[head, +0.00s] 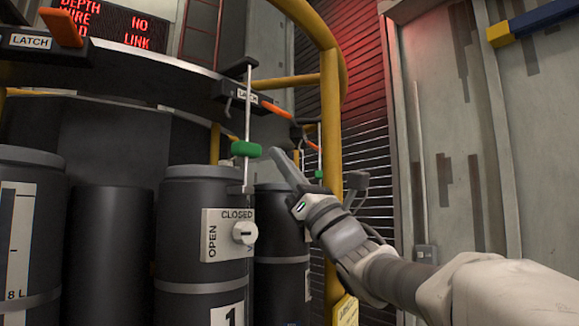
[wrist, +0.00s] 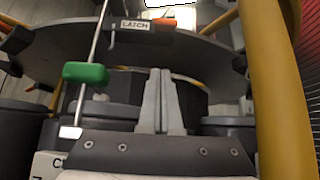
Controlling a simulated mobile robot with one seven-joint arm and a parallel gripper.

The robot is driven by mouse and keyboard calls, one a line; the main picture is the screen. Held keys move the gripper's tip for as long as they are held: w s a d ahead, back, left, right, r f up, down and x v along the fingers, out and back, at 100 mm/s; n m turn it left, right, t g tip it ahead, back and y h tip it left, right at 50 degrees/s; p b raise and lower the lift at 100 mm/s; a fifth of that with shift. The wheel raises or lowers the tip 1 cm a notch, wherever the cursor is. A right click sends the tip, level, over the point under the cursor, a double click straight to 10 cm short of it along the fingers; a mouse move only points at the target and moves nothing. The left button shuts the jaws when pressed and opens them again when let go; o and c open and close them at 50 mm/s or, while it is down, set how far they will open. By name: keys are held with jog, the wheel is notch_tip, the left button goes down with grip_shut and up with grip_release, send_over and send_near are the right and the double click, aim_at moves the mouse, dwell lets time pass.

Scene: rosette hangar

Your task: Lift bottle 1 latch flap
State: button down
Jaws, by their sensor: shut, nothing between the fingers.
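Bottle 1 (head: 185,245) is a dark upright cylinder with a "1" label. Above it, a black latch (head: 228,92) with a white LATCH label sits on the rim of the round rack. Its orange flap (head: 277,112) extends to the right and also shows in the wrist view (wrist: 180,24). A thin upright rod with a green grip (head: 246,149) stands in front of the latch; the grip is left of my fingers in the wrist view (wrist: 85,73). My gripper (head: 276,153) is shut and empty, below the orange flap and apart from it. It also shows in the wrist view (wrist: 160,73).
A yellow post (head: 331,130) and curved rail stand close right of the bottles. Another latch (head: 28,42) with an orange flap is at upper left. Bottle 1 carries a CLOSED/OPEN dial plate (head: 216,246). Other dark bottles (head: 112,240) stand beside it.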

aim_at(276, 110)
jog(key=r, duration=0.1)
jog(key=r+p, duration=0.1)
jog(key=r, duration=0.1)
jog(key=r+p, duration=0.1)
jog(key=r, duration=0.1)
jog(key=shift+s+d, duration=0.25)
jog(key=shift+r, duration=0.1)
jog(key=shift+s+d+r+g+h, duration=0.1)
jog(key=shift+s+d+g+h, duration=0.1)
jog(key=shift+d+g+h, duration=0.1)
